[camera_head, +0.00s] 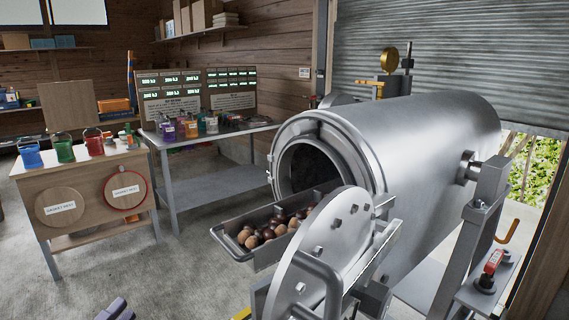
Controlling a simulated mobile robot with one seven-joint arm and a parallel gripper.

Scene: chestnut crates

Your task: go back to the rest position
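Two small grey-purple pieces (116,309) show at the bottom edge, left of centre. They may be the tips of my gripper, but most of the shape is cut off. I cannot tell whether they are open or shut, and I see nothing held between them. They appear apart from the steel vessel and the tables. The rest of my arm does not show.
A large steel vessel (425,130) stands at right with its round door (325,235) swung open. A metal tray (268,257) of chestnuts sticks out of its mouth. A wooden table (85,172) with buckets and a metal bench (205,137) stand behind. Floor (150,270) at left is clear.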

